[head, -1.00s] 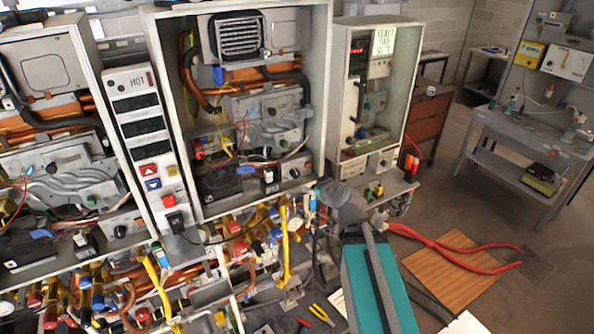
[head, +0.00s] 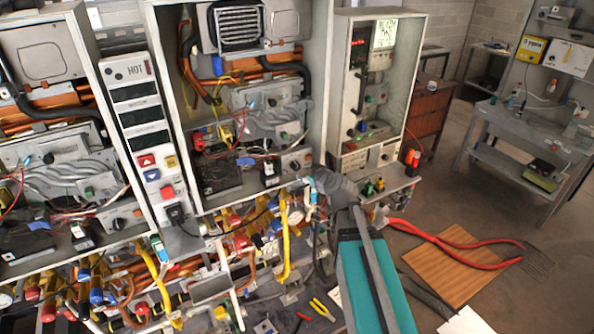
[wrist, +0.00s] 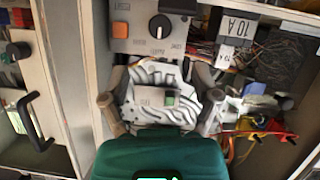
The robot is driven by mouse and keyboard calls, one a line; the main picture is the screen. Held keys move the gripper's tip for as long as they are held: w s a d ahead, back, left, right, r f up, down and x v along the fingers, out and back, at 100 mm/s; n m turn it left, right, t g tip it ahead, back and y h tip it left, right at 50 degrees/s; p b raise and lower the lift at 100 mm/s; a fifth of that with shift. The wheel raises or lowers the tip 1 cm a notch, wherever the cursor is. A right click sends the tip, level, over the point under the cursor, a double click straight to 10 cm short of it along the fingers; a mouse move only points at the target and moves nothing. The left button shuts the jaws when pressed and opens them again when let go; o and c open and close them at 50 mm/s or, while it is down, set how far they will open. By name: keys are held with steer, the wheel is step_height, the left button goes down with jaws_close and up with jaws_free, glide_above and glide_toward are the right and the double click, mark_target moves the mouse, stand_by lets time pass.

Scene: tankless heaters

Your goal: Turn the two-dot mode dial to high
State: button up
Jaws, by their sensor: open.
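A black dial (wrist: 160,27) with a white pointer line sits on a grey panel (wrist: 140,40) beside an orange button in the wrist view. The pointer points down in that picture. Its labels are small, and I cannot make out any dots. It appears to be the dial (head: 293,164) at the lower right of the middle cabinet in the head view. My gripper (wrist: 160,97) is open and empty, its two fingers apart below the dial in the wrist view. In the head view my gripper (head: 318,183) is by the cabinet's lower right corner, apart from the dial.
A box marked 10 A (wrist: 236,24) and loose wires lie to the right. The cabinet wall (wrist: 73,75) is close on the left. Similar dials show in the left cabinet (head: 118,223) and right cabinet (head: 386,157).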

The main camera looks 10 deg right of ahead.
mark_target(297, 167)
steer(key=b+x, duration=0.3)
steer(key=x, duration=0.6)
steer(key=shift+w+a+f, duration=0.1)
steer(key=shift+w, duration=0.1)
jaws_close()
